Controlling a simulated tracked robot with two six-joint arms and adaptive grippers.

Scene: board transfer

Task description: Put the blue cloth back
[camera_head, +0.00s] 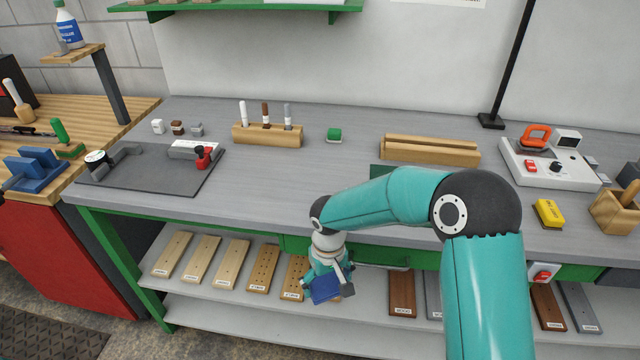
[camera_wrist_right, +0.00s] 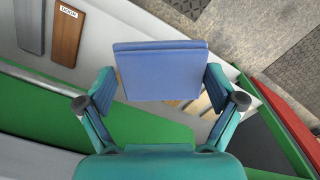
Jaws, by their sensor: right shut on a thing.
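The blue cloth (camera_head: 325,290) is a folded blue piece low in the middle of the head view, in front of the green bench edge and the shelf below. My right gripper (camera_head: 330,278) is shut on it, and the arm reaches down over the bench front. In the right wrist view the cloth (camera_wrist_right: 162,70) lies flat between the two fingers of the right gripper (camera_wrist_right: 160,95), one finger at each side. My left gripper is not in view.
The middle bench top is mostly clear.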

